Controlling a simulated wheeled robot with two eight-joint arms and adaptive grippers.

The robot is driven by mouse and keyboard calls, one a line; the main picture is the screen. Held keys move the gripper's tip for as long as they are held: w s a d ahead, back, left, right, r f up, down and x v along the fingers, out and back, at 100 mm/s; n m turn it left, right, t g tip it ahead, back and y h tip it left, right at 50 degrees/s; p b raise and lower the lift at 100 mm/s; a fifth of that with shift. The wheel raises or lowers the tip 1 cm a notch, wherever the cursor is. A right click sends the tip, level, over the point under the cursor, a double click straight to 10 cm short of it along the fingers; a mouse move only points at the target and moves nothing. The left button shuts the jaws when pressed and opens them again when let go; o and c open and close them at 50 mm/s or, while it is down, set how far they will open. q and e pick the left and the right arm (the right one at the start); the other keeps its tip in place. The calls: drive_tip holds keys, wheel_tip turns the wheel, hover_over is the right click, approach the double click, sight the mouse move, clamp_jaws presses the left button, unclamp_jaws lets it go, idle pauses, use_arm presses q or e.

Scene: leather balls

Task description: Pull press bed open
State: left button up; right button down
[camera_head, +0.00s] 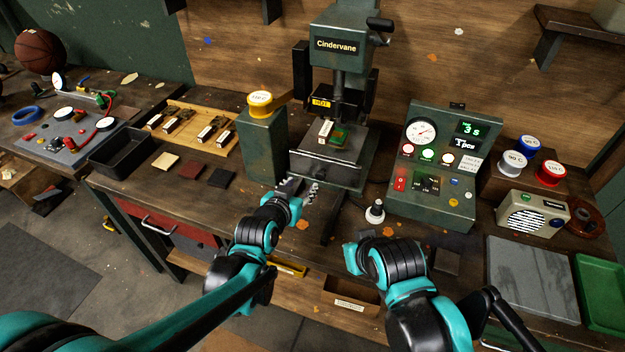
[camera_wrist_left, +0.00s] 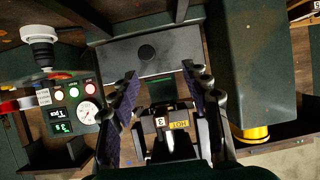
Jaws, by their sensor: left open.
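The green press (camera_head: 338,50), marked Cindervane, stands at the back centre of the bench. Its bed (camera_head: 325,170) is a dark metal block low at the front, with a small green piece (camera_head: 339,137) and a white tag on top. My left gripper (camera_head: 303,189) is at the bed's front left. In the left wrist view its fingers (camera_wrist_left: 160,72) are spread and empty. A dark plate with a round black knob (camera_wrist_left: 147,52) lies beyond the fingertips; I cannot tell whether they touch it. My right arm ends low at centre right, and its fingers cannot be made out.
A green post (camera_head: 262,148) with a yellow-capped roll stands left of the bed. The control box (camera_head: 435,165) and a black-and-white knob-like piece (camera_head: 375,211) are to the right. A wooden rack, small swatches and a black tray (camera_head: 122,152) lie further left.

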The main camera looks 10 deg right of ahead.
sight(320, 176)
use_arm(q)
drive_tip(key=w+d+f+b, duration=0.1)
drive_tip(key=w+d, duration=0.1)
drive_tip(key=w+d+f, duration=0.1)
drive_tip(key=w+d, duration=0.1)
drive_tip(key=w+d+f+b, duration=0.1)
drive_tip(key=d+f, duration=0.1)
drive_tip(key=shift+w+d+f+b, duration=0.1)
drive_tip(key=shift+w+d+b, duration=0.05)
drive_tip(key=shift+w+b, duration=0.25)
use_arm(e)
wheel_tip(320, 176, down, 3)
drive_tip(key=shift+w+a, duration=0.1)
drive_tip(key=shift+w, duration=0.05)
use_arm(q)
drive_tip(key=shift+w+d+f, duration=0.1)
drive_tip(key=shift+w+d, duration=0.15)
drive_tip(key=shift+w, duration=0.2)
use_arm(e)
drive_tip(key=shift+f, duration=0.1)
use_arm(q)
clamp_jaws()
